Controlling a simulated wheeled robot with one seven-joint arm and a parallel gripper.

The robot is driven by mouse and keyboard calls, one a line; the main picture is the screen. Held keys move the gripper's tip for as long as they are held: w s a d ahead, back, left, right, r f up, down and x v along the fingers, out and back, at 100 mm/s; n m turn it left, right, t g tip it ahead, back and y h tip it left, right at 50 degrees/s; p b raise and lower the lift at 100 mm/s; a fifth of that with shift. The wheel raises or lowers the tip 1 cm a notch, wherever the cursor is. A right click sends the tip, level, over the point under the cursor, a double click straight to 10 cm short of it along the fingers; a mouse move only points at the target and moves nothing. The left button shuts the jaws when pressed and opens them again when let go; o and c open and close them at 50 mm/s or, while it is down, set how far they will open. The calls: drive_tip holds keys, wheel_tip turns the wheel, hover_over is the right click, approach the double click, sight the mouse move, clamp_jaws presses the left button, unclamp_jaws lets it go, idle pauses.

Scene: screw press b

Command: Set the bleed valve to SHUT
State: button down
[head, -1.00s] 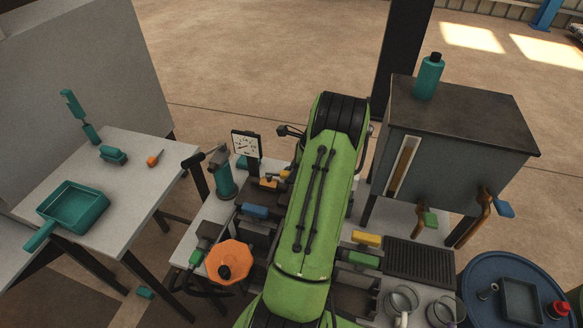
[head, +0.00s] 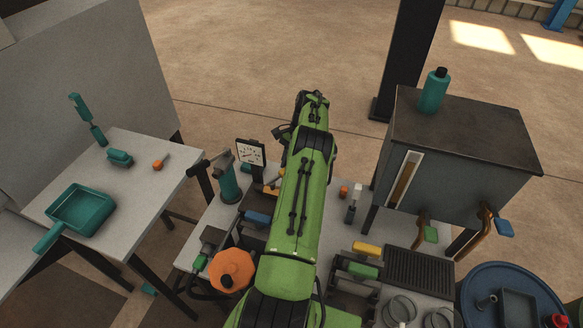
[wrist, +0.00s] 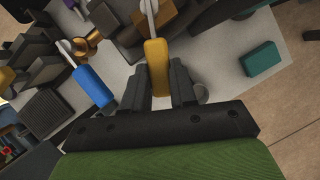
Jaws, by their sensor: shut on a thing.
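My gripper (wrist: 160,88) is shut on a yellow lever handle (wrist: 156,65) in the wrist view, with one dark finger on each side of it. In the head view my green arm hides the gripper, and a yellow handle (head: 271,189) shows just left of the arm. A blue lever handle (wrist: 93,85) is left of the gripper in the wrist view and also shows in the head view (head: 258,219). I cannot read any valve label or SHUT mark.
A dial gauge (head: 250,153) and a teal cylinder (head: 230,184) stand left of my arm. An orange knob (head: 232,269) is at the front left. Yellow (head: 367,249) and green (head: 363,270) handles are right of the arm. A grey tank (head: 450,175) stands further right.

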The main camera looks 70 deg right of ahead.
drive_tip(key=shift+w+d+n+g+b, duration=0.3)
drive_tip(key=shift+w+n+b, duration=0.35)
drive_tip(key=shift+n, duration=0.15)
drive_tip(key=shift+w+n, duration=0.1)
drive_tip(key=shift+n, duration=0.2)
drive_tip(key=c, duration=0.9)
unclamp_jaws()
drive_tip(key=shift+a, duration=0.1)
wheel_tip(320, 180, up, 10)
drive_tip(key=p, duration=0.8)
drive_tip(key=shift+p, duration=0.4)
